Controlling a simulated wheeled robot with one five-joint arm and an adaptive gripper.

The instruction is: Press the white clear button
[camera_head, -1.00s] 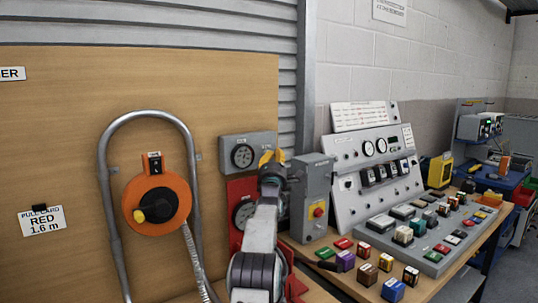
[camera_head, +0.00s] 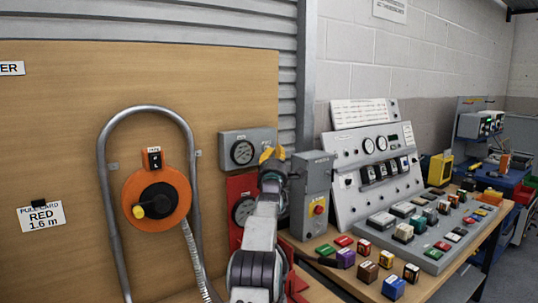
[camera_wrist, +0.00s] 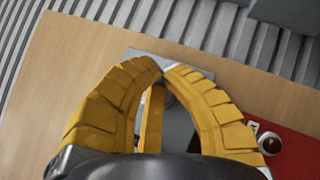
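I cannot pick out a white clear button for certain in either view. My gripper (camera_head: 271,155) has yellow fingers and is raised in front of the grey meter box (camera_head: 237,148) and the red meter panel (camera_head: 236,186). In the wrist view, the fingertips of my gripper (camera_wrist: 164,71) come together with nothing visible held between them. A grey box (camera_wrist: 180,130) lies behind the fingers and is partly hidden by them. A small round white-rimmed part (camera_wrist: 269,142) sits on the red panel at the right of that view.
A sloped control console (camera_head: 345,205) stands on the bench at right, with several coloured blocks before it. A grey box with a red button (camera_head: 319,210) stands beside my arm. An orange reel (camera_head: 178,190) and metal hoop (camera_head: 107,200) are at left, before the wooden board (camera_head: 60,110).

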